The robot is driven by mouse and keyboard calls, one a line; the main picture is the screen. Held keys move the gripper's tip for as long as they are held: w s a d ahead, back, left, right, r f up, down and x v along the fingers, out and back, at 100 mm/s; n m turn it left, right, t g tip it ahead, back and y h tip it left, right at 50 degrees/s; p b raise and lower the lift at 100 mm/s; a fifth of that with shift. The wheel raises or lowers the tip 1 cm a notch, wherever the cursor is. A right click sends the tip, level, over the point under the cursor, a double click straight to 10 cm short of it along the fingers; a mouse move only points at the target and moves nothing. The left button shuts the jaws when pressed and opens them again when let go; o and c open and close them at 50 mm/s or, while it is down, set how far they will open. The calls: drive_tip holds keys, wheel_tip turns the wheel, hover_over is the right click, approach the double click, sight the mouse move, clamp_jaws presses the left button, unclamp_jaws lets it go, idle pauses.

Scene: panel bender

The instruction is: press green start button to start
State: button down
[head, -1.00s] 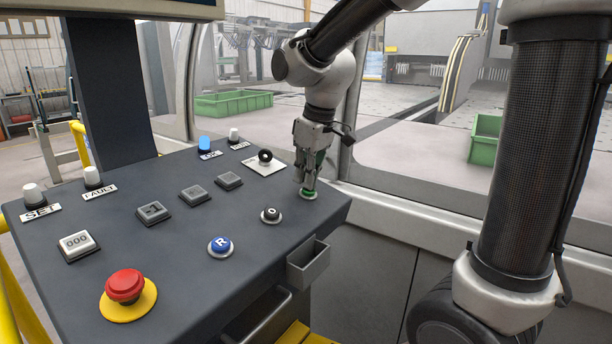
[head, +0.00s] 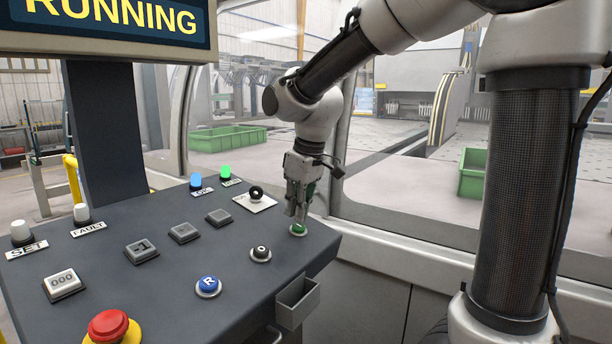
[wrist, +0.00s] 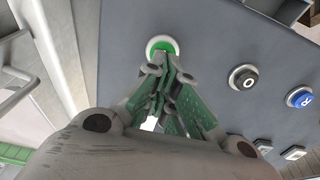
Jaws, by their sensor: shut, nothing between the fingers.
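The green start button (head: 298,229) sits near the right edge of the grey control panel (head: 190,275). It also shows in the wrist view (wrist: 161,45), in a pale ring, partly covered by my fingertips. My gripper (head: 297,212) is shut and empty, fingers pointing down. In the head view its tips are just above the button; I cannot tell whether they touch it. In the wrist view the tips (wrist: 168,62) overlap the button's near edge. The screen (head: 112,20) reads RUNNING. A green lamp (head: 225,171) and a blue lamp (head: 196,181) are lit.
A black O button (head: 260,254) and a blue R button (head: 208,286) lie close by. A black selector switch (head: 256,192) is behind them. A red emergency stop (head: 108,325) is at the front left. A small grey box (head: 298,302) hangs on the panel's side.

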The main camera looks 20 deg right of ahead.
drive_tip(key=v, duration=1.1)
drive_tip(key=shift+r, duration=0.3)
drive_tip(key=shift+w, duration=0.1)
drive_tip(key=s+d+f+m+t, duration=0.1)
drive_tip(key=s+d+f+m, duration=0.2)
drive_tip(key=s+d+f, duration=0.2)
drive_tip(key=s+d+f+m+t+h, duration=0.1)
drive_tip(key=s+d+f+m, duration=0.3)
drive_tip(key=s+d, duration=0.5)
drive_tip(key=s+f, duration=0.1)
drive_tip(key=s, duration=0.4)
drive_tip(key=shift+s+d+h, duration=0.25)
drive_tip(key=shift+d+h, duration=0.05)
drive_tip(key=shift+d, duration=0.05)
drive_tip(key=shift+f, duration=0.1)
